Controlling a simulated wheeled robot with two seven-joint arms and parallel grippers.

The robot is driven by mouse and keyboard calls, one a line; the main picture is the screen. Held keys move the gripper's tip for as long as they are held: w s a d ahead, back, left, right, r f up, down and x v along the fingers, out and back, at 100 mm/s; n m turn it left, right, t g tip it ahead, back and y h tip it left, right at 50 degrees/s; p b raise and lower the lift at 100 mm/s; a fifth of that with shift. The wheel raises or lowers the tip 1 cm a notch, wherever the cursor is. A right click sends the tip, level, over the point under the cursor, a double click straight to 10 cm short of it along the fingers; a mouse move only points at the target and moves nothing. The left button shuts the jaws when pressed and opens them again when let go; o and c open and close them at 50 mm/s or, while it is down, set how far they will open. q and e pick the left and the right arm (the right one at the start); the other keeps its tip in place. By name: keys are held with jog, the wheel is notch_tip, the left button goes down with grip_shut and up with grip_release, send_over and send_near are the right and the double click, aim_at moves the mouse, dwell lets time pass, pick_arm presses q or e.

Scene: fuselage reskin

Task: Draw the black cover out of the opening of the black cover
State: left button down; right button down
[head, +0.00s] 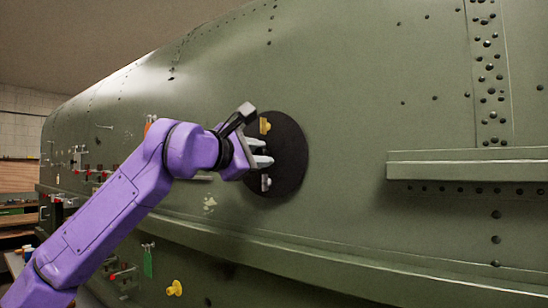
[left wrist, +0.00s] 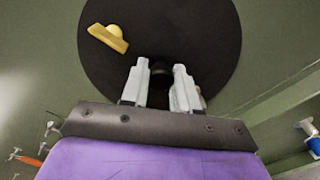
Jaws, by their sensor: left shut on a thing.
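The round black cover (head: 291,150) lies against the green fuselage side in the middle of the head view. It fills the upper middle of the left wrist view (left wrist: 205,35). A yellow latch (head: 265,126) is on the cover, and also shows in the wrist view (left wrist: 108,38). A grey latch (head: 265,183) is at the cover's lower edge. My left gripper (head: 262,152) is in front of the cover, its fingers (left wrist: 160,80) shut on a small black knob (left wrist: 160,70) at its middle. The opening's edge is hidden behind the cover. My right gripper is not in view.
The green fuselage (head: 350,80) curves around the cover. A ledge (head: 465,165) juts out at the right and a long rail (head: 330,262) runs below. A yellow fitting (head: 174,288) and a green tag (head: 148,262) are lower left. Shelves stand at the far left.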

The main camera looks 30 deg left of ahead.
aim_at(258, 153)
pick_arm(q)
jog(key=shift+s, duration=0.35)
jog(key=shift+s, duration=0.15)
jog(key=shift+s+a, duration=0.1)
jog(key=shift+s, duration=0.3)
jog(key=shift+s+b, duration=0.65)
jog(key=shift+s, duration=0.15)
jog(key=shift+s+a, duration=0.1)
jog(key=shift+s, duration=0.6)
jog(key=shift+w, duration=0.15)
